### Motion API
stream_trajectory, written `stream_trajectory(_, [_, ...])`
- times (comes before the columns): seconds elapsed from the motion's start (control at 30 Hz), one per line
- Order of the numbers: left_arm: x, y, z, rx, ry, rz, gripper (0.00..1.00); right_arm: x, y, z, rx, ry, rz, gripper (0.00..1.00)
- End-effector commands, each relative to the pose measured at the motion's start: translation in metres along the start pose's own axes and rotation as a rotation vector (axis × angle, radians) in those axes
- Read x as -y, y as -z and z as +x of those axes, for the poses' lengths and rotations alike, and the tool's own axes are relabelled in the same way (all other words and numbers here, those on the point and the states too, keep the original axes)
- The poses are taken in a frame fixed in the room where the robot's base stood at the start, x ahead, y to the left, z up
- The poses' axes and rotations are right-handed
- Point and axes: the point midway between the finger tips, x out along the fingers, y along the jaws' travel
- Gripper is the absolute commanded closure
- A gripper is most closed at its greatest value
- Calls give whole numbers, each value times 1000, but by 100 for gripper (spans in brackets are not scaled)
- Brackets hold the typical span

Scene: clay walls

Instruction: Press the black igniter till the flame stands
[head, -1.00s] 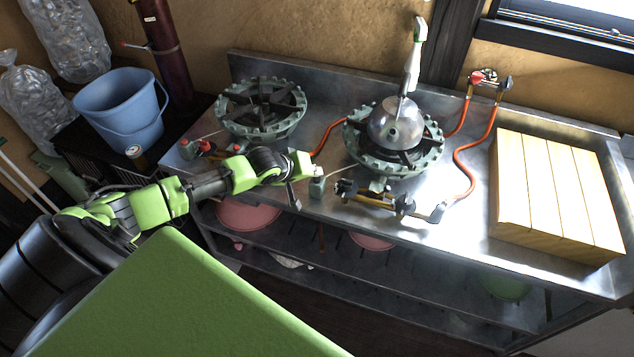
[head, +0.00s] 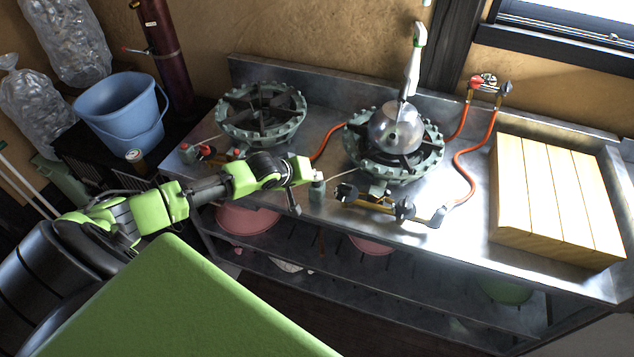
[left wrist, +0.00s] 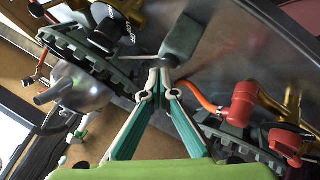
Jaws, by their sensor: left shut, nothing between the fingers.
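The igniter (head: 317,190) is a small grey-green box at the front edge of the steel counter, left of the right burner's valves. It also shows in the left wrist view (left wrist: 181,42), with a thin rod running from it toward the burner. My left gripper (head: 315,175) is shut and empty, its tips at the box's top. In the left wrist view the closed fingertips (left wrist: 161,68) overlap the box's near end; I cannot tell whether they touch. The right burner (head: 425,165) carries a steel kettle (head: 396,130), and no flame shows there. My right gripper is not in view.
A second burner (head: 262,112) stands to the left, with a red-topped igniter box (head: 187,151). Black-knobbed valves (head: 375,202) sit close right of my gripper. Orange hoses (head: 472,170) and a wooden box (head: 560,195) lie farther right.

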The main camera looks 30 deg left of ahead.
Motion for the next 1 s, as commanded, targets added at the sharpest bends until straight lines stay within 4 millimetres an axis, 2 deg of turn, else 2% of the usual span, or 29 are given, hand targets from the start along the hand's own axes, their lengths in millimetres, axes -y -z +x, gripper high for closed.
stream_trajectory(1.0, [5, -5, 6, 1, 1, 0, 100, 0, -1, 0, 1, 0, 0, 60])
